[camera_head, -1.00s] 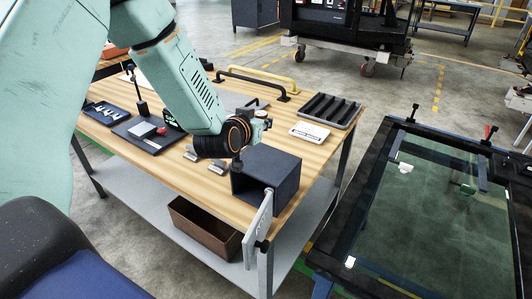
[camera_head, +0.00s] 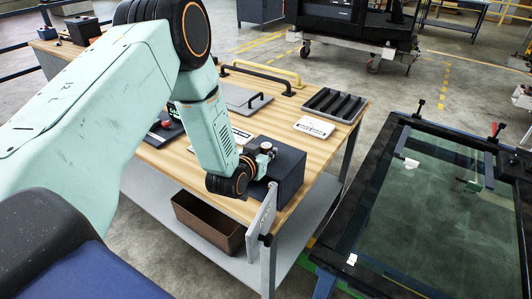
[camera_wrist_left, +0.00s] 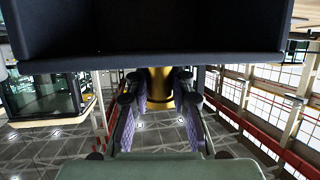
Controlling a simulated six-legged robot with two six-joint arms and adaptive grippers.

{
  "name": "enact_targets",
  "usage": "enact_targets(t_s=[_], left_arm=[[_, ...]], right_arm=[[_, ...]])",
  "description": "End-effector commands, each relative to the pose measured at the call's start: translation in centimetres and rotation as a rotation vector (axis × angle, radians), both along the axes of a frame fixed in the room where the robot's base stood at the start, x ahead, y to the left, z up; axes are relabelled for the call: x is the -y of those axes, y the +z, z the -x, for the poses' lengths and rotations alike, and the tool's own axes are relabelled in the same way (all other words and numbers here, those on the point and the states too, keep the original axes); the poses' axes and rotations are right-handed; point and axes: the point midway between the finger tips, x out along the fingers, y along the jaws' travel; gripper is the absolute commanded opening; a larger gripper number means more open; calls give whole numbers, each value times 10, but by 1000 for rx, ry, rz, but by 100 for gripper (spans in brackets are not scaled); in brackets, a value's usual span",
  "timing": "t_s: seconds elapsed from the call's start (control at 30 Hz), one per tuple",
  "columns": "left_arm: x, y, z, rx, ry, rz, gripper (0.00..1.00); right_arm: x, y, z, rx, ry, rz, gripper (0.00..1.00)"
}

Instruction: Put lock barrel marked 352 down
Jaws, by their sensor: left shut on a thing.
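My left gripper (camera_head: 260,160) is at the open front of a dark box (camera_head: 290,165) near the table corner. It also shows in the left wrist view (camera_wrist_left: 160,100), its two padded fingers shut on a brass-coloured lock barrel (camera_wrist_left: 160,86). I cannot read any marking on the barrel. The dark box (camera_wrist_left: 180,62) fills the top of the wrist view, close to the barrel. Whether they touch is unclear. My left arm hides part of the box's front in the head view. My right gripper is not in view.
On the wooden table (camera_head: 318,154) are a ribbed black tray (camera_head: 333,104), a white label plate (camera_head: 314,126), and black and yellow handles (camera_head: 262,73). A pale upright plate (camera_head: 262,216) is at the table corner. A brown bin (camera_head: 207,225) sits on the lower shelf.

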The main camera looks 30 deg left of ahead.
Motion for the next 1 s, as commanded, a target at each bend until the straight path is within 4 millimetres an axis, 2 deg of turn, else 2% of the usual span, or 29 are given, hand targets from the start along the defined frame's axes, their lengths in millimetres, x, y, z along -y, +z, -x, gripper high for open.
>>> enact_targets(t_s=[0.37, 0.4, 0.63, 1.0], left_arm=[[0, -4, 0, 2, 0, 0, 0], [0, -3, 0, 0, 0, 0, 25], [0, -3, 0, 0, 0, 0, 45], [0, 2, 0, 0, 0, 0, 45]], right_arm=[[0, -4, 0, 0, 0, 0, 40], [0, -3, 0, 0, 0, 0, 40], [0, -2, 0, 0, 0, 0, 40], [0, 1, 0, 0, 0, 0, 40]])
